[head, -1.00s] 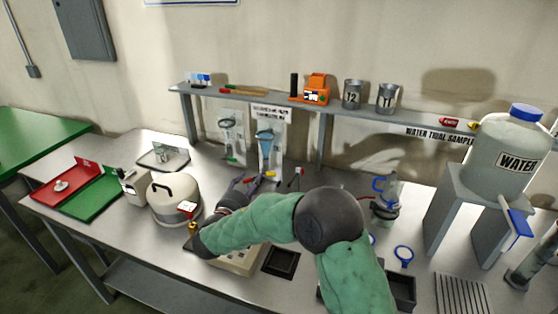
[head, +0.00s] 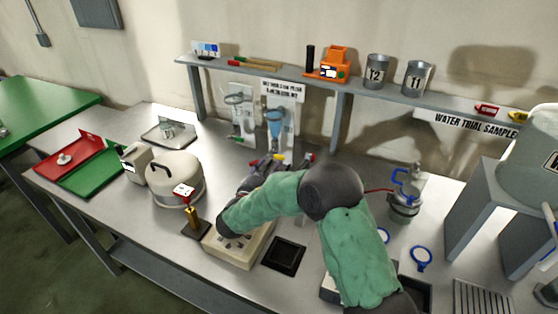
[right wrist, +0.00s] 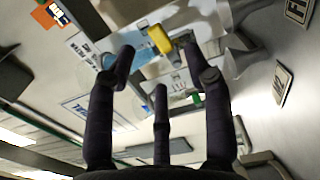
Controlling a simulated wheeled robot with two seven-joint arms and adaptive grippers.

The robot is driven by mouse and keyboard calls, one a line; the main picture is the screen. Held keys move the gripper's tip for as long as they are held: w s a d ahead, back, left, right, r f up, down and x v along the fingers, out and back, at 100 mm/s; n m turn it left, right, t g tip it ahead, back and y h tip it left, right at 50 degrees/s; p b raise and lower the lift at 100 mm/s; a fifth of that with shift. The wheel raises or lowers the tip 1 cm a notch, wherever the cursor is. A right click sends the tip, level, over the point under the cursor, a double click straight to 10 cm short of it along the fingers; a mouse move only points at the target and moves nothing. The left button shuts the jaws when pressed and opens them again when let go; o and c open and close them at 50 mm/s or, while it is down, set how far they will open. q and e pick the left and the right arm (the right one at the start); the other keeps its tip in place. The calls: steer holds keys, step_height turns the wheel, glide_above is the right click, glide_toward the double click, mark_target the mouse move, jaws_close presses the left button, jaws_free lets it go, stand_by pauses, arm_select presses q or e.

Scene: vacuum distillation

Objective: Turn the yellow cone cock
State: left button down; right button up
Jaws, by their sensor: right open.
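The yellow cone cock (right wrist: 160,39) shows in the right wrist view, at the top centre beside the blue-filled glass piece (right wrist: 124,57). That blue glass funnel (head: 275,120) hangs on the rack panel in the head view. My right gripper (head: 268,162) reaches toward the foot of this panel, and its fingers are largely hidden by my arm there. In the right wrist view the right gripper (right wrist: 160,58) is open, with its spread fingers on either side of the yellow piece in the picture. Contact cannot be told. My left gripper is not in view.
A green cock (right wrist: 196,98) shows near the fingers. A red-tipped piece (head: 309,157) stands right of the gripper. A beige device (head: 240,247) lies beneath my arm, with a round pot (head: 175,180) to its left. The shelf (head: 350,86) runs above.

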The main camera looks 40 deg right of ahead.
mark_target(278, 157)
steer(key=b+x, duration=0.1)
steer(key=x, duration=0.6)
steer(key=shift+s+r, duration=0.1)
jaws_close()
